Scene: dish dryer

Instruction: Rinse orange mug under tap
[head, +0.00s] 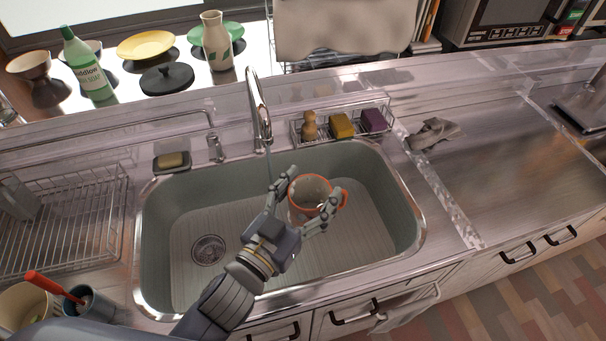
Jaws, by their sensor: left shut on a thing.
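The orange mug (310,191) has an orange rim and handle and a pale inside. It is over the sink (185,215), right of the tap, with its opening facing up toward me. My left gripper (306,200) has its fingers on both sides of the mug and is shut on it. The chrome tap (259,110) rises behind the sink's back edge, its spout left of the mug. A thin pale streak, perhaps water, shows below the spout. It falls beside the upper finger and does not clearly enter the mug. My right gripper is not in view.
A wire caddy (345,122) with a brush and sponges stands behind the sink. A soap dish (172,162) sits at the back left. A dish rack (65,220) is on the left. A grey cloth (433,134) lies on the mostly clear right counter.

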